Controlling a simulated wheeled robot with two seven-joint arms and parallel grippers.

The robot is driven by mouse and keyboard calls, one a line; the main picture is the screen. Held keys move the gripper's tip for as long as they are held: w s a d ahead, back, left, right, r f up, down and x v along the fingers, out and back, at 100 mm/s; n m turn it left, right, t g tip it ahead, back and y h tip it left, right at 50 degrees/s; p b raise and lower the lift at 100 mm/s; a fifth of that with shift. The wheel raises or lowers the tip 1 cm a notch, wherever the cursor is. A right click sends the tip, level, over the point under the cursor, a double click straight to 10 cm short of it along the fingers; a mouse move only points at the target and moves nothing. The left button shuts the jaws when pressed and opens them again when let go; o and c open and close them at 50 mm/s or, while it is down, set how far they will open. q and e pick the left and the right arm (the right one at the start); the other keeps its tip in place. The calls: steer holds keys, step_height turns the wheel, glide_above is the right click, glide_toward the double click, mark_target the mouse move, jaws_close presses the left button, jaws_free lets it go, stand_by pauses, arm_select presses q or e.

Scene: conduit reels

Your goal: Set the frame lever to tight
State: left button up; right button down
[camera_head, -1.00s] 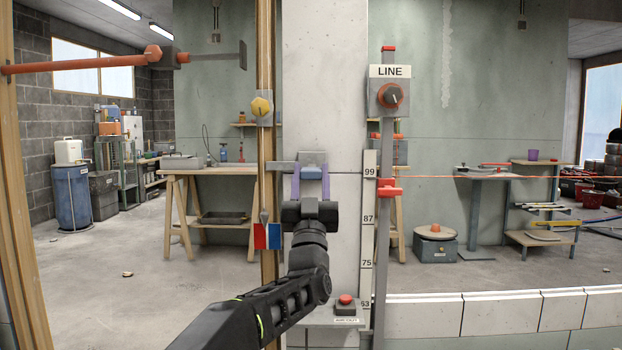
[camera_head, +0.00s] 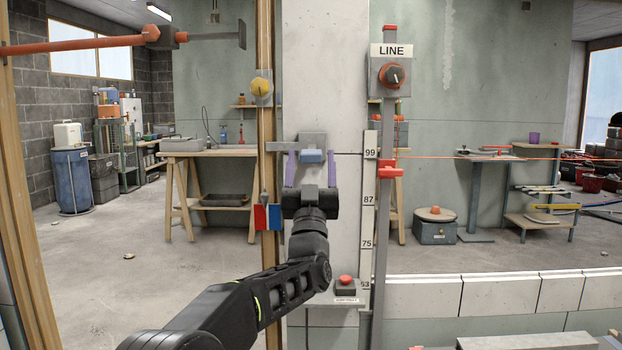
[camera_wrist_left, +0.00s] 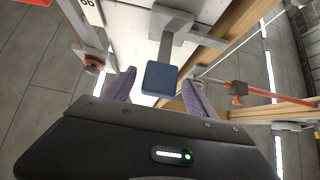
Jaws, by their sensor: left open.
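The frame lever has a blue handle (camera_head: 311,156) on a grey mount (camera_head: 313,139) fixed to the pale pillar, beside the wooden post. In the head view the handle sits low on the mount. My left gripper (camera_head: 311,163) is open, with one purple finger on each side of the handle. In the left wrist view the blue handle (camera_wrist_left: 160,79) on its grey stem lies between the spread fingertips of my left gripper (camera_wrist_left: 158,88), with gaps on both sides. No tight marking is readable. My right gripper is not in view.
A wooden post (camera_head: 265,110) with a yellow knob (camera_head: 261,87) and a red-blue plate (camera_head: 267,216) stand close on the left. A grey upright with a LINE dial (camera_head: 393,75) and a red slider (camera_head: 389,171) stands on the right. A red button (camera_head: 345,281) sits below.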

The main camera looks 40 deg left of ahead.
arm_select(q)
steer(key=v, duration=0.6)
steer(key=shift+s+f, duration=0.15)
steer(key=shift+f, duration=0.15)
steer(key=shift+d, duration=0.15)
